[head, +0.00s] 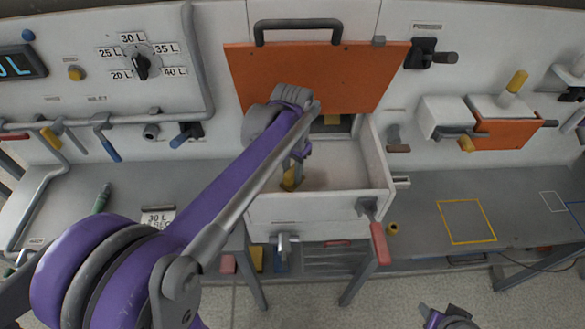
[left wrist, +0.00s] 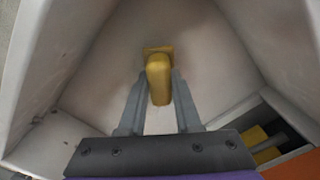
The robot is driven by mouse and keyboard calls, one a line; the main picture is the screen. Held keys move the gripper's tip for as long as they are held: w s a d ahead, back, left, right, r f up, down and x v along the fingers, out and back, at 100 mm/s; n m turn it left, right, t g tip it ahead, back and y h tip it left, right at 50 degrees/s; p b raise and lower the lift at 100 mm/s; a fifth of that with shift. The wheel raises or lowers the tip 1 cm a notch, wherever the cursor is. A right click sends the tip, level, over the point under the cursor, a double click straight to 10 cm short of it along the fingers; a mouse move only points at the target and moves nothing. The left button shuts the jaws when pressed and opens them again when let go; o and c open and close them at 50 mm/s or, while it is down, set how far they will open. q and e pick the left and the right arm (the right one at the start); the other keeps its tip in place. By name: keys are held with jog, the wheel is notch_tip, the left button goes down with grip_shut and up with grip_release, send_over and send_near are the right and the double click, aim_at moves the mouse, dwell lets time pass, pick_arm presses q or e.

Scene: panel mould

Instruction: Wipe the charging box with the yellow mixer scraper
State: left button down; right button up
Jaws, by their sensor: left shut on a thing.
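The charging box (head: 312,208) is an open white box at the middle of the head view, with its orange lid (head: 325,75) raised behind it. My left gripper (head: 294,168) reaches down into the box. It is shut on the yellow mixer scraper (head: 288,182). In the left wrist view the scraper (left wrist: 158,80) stands between the two grey fingers (left wrist: 158,88), its flat yellow end at or close to the box's pale floor (left wrist: 110,60). I cannot tell whether it touches. Part of my right gripper (head: 449,318) shows at the bottom edge; its fingers are not clear.
A red-handled lever (head: 379,242) hangs at the box's front right. A smaller orange-fronted box (head: 505,133) is to the right. A dial (head: 141,66) and hanging tools are on the left panel. The right worktop has a yellow outlined square (head: 466,222) and free room.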

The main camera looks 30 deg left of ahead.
dwell(0.3)
pick_arm(q)
jog(key=shift+f+b, duration=0.6)
jog(key=shift+f, duration=0.45)
dwell(0.3)
